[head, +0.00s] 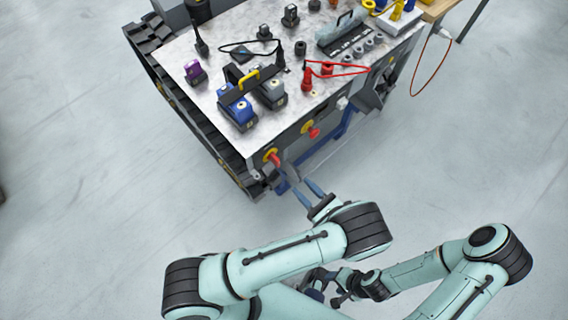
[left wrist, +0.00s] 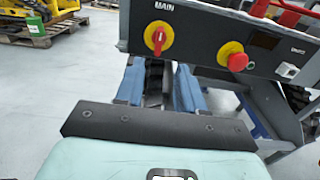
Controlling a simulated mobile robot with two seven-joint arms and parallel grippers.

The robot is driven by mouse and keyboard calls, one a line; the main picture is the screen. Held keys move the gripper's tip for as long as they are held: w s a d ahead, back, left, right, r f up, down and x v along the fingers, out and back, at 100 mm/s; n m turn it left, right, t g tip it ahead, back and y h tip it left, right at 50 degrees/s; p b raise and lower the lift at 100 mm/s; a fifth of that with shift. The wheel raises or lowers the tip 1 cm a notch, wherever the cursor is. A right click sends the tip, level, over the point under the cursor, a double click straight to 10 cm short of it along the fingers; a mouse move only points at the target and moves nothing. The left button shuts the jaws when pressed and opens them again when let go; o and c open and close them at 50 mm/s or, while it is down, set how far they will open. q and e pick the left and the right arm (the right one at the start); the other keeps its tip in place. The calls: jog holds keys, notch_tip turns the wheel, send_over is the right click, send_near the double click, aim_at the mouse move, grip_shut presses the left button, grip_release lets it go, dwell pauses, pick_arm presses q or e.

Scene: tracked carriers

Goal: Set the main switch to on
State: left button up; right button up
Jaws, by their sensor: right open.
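The main switch is a red knob on a yellow disc, set in the carrier's dark front panel in the head view (head: 272,156). In the left wrist view the switch (left wrist: 158,39) sits under the label MAIN, its red handle roughly upright. My left gripper (head: 292,180) is just in front of and below the switch in the head view. In the left wrist view its two blue fingers (left wrist: 160,77) are apart with nothing between them, the switch beyond their tips. My right gripper (head: 338,290) is low in the head view, far from the panel and partly hidden by my left arm.
A red push button on yellow (head: 312,131) and a pale switch (head: 342,103) are right of the main switch. The carrier's top (head: 225,50) holds blue and grey batteries, a radio and red straps. Black tracks (head: 190,110) flank it. Floor around is clear.

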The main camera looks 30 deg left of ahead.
aim_at(279, 163)
pick_arm(q)
jog(key=p+x, duration=0.1)
jog(key=x, duration=1)
jog(key=shift+a, duration=0.1)
grip_shut()
